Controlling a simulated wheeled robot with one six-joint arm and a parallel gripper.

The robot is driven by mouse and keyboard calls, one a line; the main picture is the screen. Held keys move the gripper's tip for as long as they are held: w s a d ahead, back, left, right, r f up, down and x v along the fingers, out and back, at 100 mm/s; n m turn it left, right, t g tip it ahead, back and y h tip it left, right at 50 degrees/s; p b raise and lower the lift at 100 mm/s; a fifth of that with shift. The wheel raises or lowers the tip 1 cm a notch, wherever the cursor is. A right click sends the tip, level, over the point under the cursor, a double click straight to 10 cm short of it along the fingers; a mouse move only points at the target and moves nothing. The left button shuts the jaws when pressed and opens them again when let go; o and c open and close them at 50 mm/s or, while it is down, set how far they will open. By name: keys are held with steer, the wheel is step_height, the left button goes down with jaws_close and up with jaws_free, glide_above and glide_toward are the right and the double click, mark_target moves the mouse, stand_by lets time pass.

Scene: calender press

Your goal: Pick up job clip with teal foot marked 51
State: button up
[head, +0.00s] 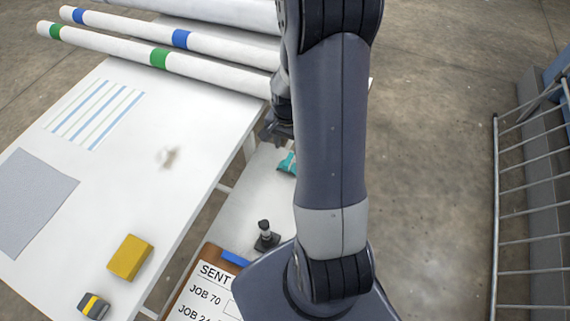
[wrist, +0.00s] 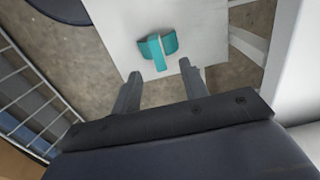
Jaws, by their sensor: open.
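A teal-footed clip (head: 287,163) lies on the white lower shelf, partly hidden behind my arm in the head view. In the wrist view the teal clip (wrist: 158,46) sits near the end of the white shelf, just beyond my fingertips and roughly centred between them. No number can be read on it in either view. My gripper (wrist: 158,68) is open and empty, its two fingers apart. In the head view most of my gripper is hidden behind my arm.
A small dark stand (head: 266,237) and a clipboard marked SENT (head: 207,290) are on the lower shelf. The white table (head: 110,200) is at left, carrying a yellow block (head: 130,257). White rollers (head: 170,52) cross the back. A metal rail (head: 530,200) stands at right.

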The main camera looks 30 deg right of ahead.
mark_target(289, 159)
steer(key=f, duration=0.8)
steer(key=shift+d+f, duration=0.1)
steer(key=shift+d, duration=0.15)
steer(key=shift+c, duration=0.5)
jaws_close()
